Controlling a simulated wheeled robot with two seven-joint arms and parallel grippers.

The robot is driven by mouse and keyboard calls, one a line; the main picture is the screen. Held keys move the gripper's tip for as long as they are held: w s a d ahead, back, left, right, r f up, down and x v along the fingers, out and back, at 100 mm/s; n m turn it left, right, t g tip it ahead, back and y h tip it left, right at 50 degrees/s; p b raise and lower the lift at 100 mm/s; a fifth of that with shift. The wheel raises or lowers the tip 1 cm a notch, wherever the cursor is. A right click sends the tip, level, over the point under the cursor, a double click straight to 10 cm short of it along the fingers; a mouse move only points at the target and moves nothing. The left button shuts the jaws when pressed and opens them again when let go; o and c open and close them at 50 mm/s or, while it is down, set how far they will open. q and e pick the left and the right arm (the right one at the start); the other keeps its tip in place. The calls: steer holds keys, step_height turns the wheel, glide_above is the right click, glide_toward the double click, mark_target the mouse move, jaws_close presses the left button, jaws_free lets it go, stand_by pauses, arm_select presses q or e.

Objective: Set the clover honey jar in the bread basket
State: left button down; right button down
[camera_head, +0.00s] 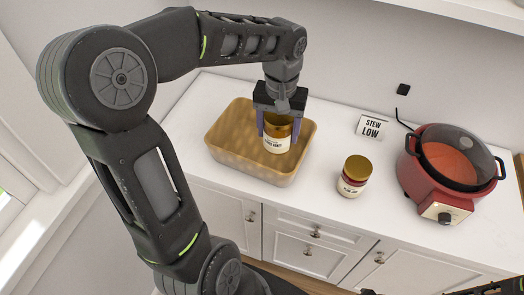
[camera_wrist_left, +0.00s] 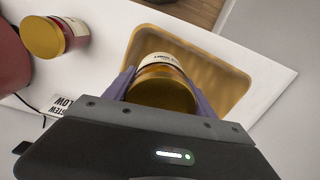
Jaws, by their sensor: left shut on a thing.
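My left gripper (camera_head: 278,128) is shut on a jar (camera_head: 277,144) with a gold lid and a pale label; the label's print is too small to read surely. The jar is upright, inside the outline of the tan bread basket (camera_head: 228,165). I cannot tell whether its base touches the basket floor. In the left wrist view, the purple fingers (camera_wrist_left: 161,92) flank the gold lid of the jar (camera_wrist_left: 163,88), with the basket (camera_wrist_left: 232,86) around and beyond it. My right gripper is not clearly in view; only a dark part shows at the bottom right edge.
A second gold-lidded jar (camera_head: 354,176) with red contents stands right of the basket. A red cooker (camera_head: 446,170) stands farther right, with a "STEW LOW" sign (camera_head: 372,127) behind. The white counter (camera_head: 325,148) is clear between basket and second jar.

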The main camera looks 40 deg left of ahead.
mark_target(278, 146)
arm_select(q)
steer(key=shift+f, duration=3.1)
steer(key=shift+f+p, duration=0.4)
steer(key=shift+f, duration=1.5)
steer(key=shift+f, duration=0.25)
steer(key=c, duration=0.6)
jaws_free()
steer(key=shift+r, duration=0.1)
steer(key=shift+r, duration=0.1)
